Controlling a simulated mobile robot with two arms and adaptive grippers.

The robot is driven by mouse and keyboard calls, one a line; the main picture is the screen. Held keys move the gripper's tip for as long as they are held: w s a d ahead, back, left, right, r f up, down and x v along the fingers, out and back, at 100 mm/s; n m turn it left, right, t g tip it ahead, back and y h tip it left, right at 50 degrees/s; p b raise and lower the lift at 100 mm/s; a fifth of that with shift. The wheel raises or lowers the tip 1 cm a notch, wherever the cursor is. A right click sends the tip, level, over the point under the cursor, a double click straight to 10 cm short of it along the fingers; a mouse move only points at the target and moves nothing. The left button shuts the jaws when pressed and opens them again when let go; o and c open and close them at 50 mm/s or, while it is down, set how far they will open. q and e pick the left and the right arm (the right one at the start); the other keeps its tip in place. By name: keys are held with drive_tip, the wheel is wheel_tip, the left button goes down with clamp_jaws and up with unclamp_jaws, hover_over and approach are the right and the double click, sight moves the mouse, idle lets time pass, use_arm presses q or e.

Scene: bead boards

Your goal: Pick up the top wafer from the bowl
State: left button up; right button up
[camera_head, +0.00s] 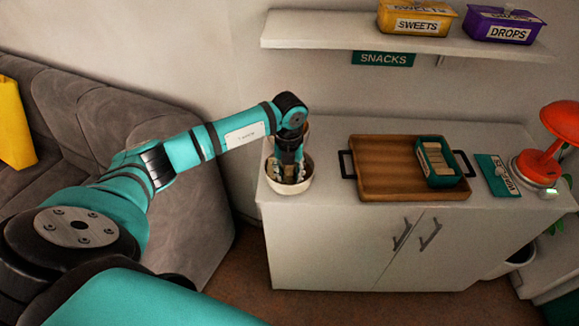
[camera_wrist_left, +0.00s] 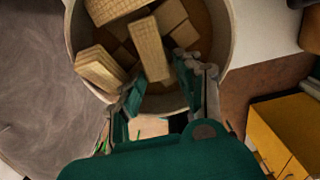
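The cream bowl (camera_head: 292,187) stands at the left end of the white cabinet. In the left wrist view the bowl (camera_wrist_left: 226,35) holds several tan wafers. One long wafer (camera_wrist_left: 150,48) lies uppermost near the middle, its near end toward the gap between my fingers. Another wafer (camera_wrist_left: 100,68) leans at the left, and one lies at the back (camera_wrist_left: 113,8). My left gripper (camera_head: 289,177) points down into the bowl. In the wrist view its fingers (camera_wrist_left: 163,85) are apart, with no wafer clasped between them. My right gripper is not in view.
A wooden tray (camera_head: 385,178) with a teal box (camera_head: 436,163) of wafers is right of the bowl. A shelf (camera_head: 340,35) with labelled tins hangs above. A grey sofa is at left.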

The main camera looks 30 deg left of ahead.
use_arm(q)
drive_tip(key=c, duration=0.5)
